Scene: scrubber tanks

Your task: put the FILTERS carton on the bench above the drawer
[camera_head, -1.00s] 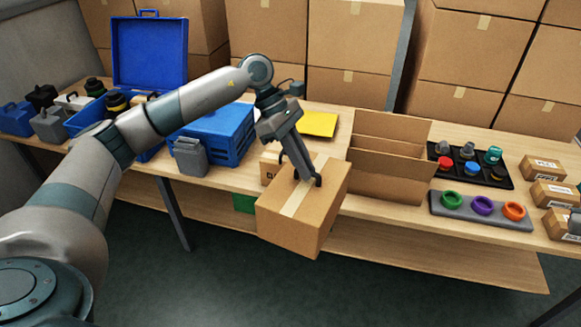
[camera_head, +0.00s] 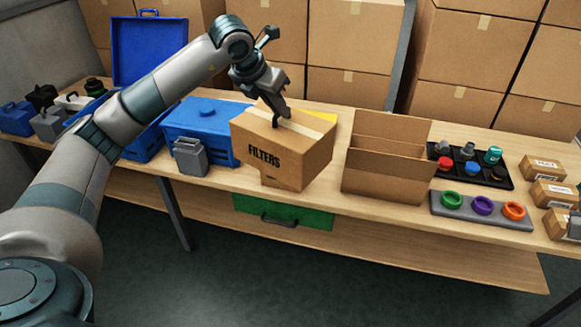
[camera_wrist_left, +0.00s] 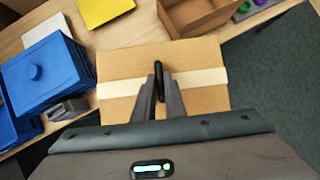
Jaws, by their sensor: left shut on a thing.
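The FILTERS carton (camera_head: 285,155) is a brown box with a tape strip and black lettering on its front. My left gripper (camera_head: 277,118) is shut on the carton's black top handle. In the left wrist view the gripper (camera_wrist_left: 158,88) grips that handle at the middle of the carton's top (camera_wrist_left: 200,65). The carton is over the front part of the bench (camera_head: 390,205), above the green drawer (camera_head: 283,212). My right gripper is not in view.
A blue case (camera_head: 205,125) and a grey canister (camera_head: 191,157) stand left of the carton. An open cardboard box (camera_head: 385,180) stands close on its right. A yellow sheet (camera_wrist_left: 103,12) lies behind. Coloured rings sit on a grey tray (camera_head: 450,208).

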